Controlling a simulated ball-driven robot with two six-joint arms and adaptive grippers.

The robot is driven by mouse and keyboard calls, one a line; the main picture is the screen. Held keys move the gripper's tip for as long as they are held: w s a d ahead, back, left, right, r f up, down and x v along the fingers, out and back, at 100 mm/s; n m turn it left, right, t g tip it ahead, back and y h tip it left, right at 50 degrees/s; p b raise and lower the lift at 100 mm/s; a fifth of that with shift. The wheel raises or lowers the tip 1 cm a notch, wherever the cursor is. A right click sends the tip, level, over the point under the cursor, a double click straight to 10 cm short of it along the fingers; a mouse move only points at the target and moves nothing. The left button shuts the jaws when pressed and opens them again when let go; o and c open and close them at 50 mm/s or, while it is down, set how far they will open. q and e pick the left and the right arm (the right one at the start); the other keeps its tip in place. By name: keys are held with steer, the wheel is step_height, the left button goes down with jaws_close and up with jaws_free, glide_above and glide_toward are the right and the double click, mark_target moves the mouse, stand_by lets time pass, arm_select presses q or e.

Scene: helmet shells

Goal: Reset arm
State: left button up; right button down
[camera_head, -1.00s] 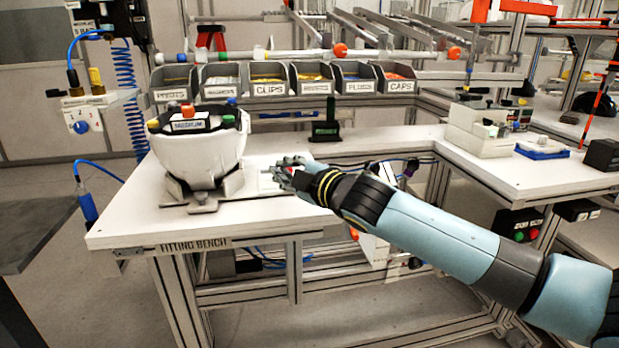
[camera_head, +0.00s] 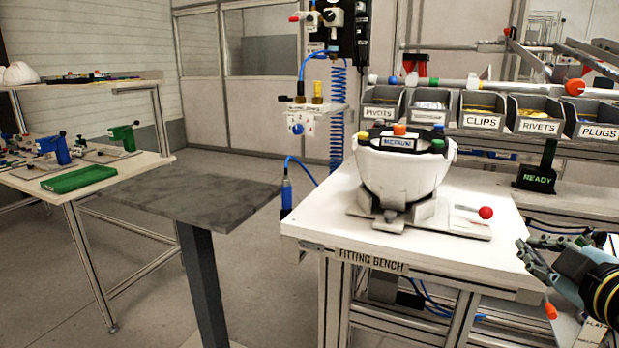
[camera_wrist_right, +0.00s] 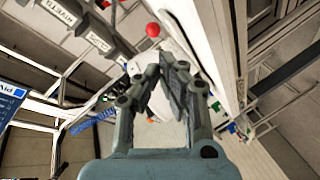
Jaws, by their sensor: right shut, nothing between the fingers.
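My right gripper (camera_head: 548,262) is at the lower right of the head view, beside the right front part of the fitting bench (camera_head: 310,222). It is shut and empty. In the wrist view its fingers (camera_wrist_right: 168,70) come together at the tips with nothing between them. A white helmet shell (camera_head: 403,178) sits upside down on a grey fixture (camera_head: 445,215) on the bench, apart from my gripper. A block marked MEDIUM with coloured knobs tops the shell. A lever with a red ball (camera_head: 486,212) sticks out at the fixture's right. My left gripper is not in view.
Labelled bins (camera_head: 482,112) line the bench's back, with a READY sign (camera_head: 535,175) before them. A grey table (camera_head: 200,195) stands left of the bench. A side table with a green tray (camera_head: 78,179) is at far left. Open floor lies between.

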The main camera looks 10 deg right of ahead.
steer(key=s+a+f+m+g+y, duration=0.1)
steer(key=s+a+f+m+g, duration=0.45)
steer(key=s, duration=0.55)
steer(key=s+a+f+m+g+y, duration=0.2)
steer(key=s+a+f+g, duration=0.2)
steer(key=s+a+g, duration=0.5)
steer(key=s+d+f+t+b, duration=0.1)
steer(key=s+d+f, duration=0.1)
steer(key=f, duration=1.3)
steer(key=s+d+f+t+b, duration=0.1)
steer(key=s+d+f+b, duration=0.1)
steer(key=f, duration=1.3)
steer(key=s+d+f+g+b, duration=0.1)
steer(key=s+f+b, duration=0.1)
steer(key=s+f, duration=1.6)
steer(key=shift+s+m, duration=0.25)
steer(key=shift+m, duration=0.1)
steer(key=shift+d+f+g, duration=0.1)
steer(key=shift+g, duration=0.25)
